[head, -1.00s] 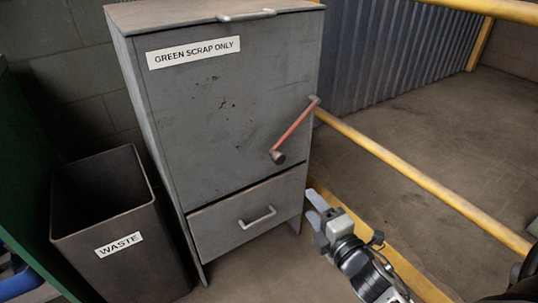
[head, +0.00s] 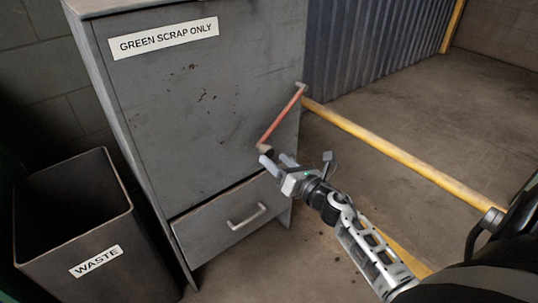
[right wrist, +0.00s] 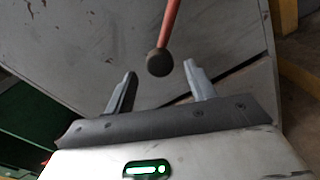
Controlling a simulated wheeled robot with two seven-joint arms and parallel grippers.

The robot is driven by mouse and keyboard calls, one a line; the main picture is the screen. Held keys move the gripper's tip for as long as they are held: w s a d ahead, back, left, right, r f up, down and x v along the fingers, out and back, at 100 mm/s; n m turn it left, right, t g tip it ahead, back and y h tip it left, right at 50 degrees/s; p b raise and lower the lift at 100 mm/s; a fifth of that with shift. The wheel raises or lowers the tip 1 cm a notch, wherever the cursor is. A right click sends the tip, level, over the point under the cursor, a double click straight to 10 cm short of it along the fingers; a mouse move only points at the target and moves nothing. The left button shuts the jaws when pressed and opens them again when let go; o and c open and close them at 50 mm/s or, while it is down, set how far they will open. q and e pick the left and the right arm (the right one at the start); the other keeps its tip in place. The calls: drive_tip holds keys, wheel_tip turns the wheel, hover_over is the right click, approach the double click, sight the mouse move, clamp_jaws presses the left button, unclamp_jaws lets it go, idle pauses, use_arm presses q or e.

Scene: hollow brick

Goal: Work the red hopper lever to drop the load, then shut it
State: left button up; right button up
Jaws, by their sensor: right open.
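The red lever (head: 281,117) is fixed to the front of the grey hopper cabinet (head: 190,120), near its right edge. It slants down and left to a dark round knob (head: 265,149). My right gripper (head: 275,162) is open and empty just below the knob. In the right wrist view the knob (right wrist: 159,62) hangs just beyond and between the two open fingertips (right wrist: 161,72), and the fingers do not grip it. The cabinet bears a label (head: 165,38) reading "GREEN SCRAP ONLY". My left gripper is not in view.
A closed-looking drawer with a handle (head: 247,217) is below the hopper front, close to my right gripper. A dark bin labelled "WASTE" (head: 96,261) stands at the left. A yellow rail (head: 400,155) runs along the right; floor beyond it is clear.

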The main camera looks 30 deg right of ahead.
sight(269, 155)
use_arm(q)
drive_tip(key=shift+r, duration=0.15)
use_arm(e)
drive_tip(key=shift+w+a, duration=0.15)
drive_tip(key=shift+w, duration=1.8)
